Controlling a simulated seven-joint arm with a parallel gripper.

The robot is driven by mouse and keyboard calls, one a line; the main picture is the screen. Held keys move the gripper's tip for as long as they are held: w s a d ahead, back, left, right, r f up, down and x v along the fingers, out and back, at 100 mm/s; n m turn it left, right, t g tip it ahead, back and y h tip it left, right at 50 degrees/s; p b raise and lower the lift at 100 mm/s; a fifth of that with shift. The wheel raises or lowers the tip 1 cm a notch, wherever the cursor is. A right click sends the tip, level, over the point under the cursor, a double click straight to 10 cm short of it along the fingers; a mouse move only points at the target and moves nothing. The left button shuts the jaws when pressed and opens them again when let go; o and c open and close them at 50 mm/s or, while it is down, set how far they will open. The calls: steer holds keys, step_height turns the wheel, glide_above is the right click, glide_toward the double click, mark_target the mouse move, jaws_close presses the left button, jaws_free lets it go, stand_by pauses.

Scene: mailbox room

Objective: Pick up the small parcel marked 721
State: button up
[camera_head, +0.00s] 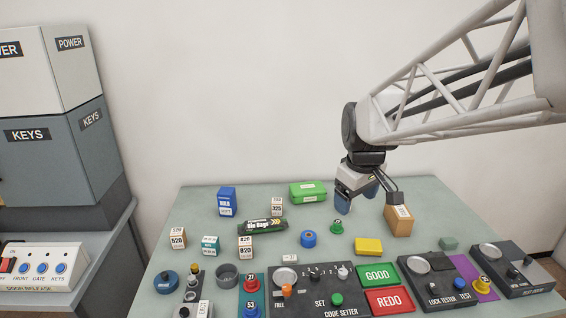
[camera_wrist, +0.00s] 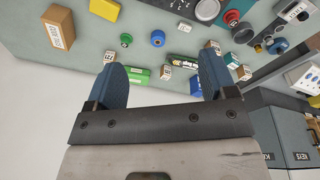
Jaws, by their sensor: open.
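My gripper (camera_head: 355,196) hangs over the back right of the table, its blue fingers open and apart; they also show in the wrist view (camera_wrist: 163,75). Nothing is held between them. In the wrist view a small pale parcel (camera_wrist: 109,56) shows just past the left finger, partly hidden by it. Its label looks like 721 turned over, but is too small to read surely. I cannot make this parcel out in the head view, where my gripper covers that part of the table.
A brown box (camera_head: 398,220) stands close right of my gripper, a green box (camera_head: 308,192) to its left. Parcels marked 325 (camera_head: 277,207), 820 (camera_head: 245,247) and 520 (camera_head: 178,238) stand farther left. Control panels (camera_head: 330,300) line the front edge.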

steer(key=w+d+f+n, duration=0.2)
steer(key=w+f, duration=0.1)
steer(key=w, duration=0.5)
steer(key=w+d+f+n+g, duration=0.1)
steer(key=w+d+f+n, duration=0.15)
steer(key=w, duration=0.55)
steer(key=w+d+f+n, duration=0.1)
steer(key=w+f+n, duration=0.2)
steer(key=w, duration=0.6)
steer(key=w+d+f+n, duration=0.2)
steer(key=w+f, duration=0.3)
steer(key=w+d+f+n, duration=0.1)
steer(key=w+d+f, duration=0.1)
steer(key=w+f, duration=0.4)
steer(key=w+d+f+n, duration=0.2)
steer(key=w+f, duration=0.3)
steer(key=shift+w+d+f+n+g, duration=0.35)
steer(key=shift+w+d+g, duration=0.05)
steer(key=shift+w+d+f, duration=0.1)
steer(key=shift+w+f, duration=0.15)
steer(key=shift+f, duration=0.1)
steer(key=shift+f, duration=1.25)
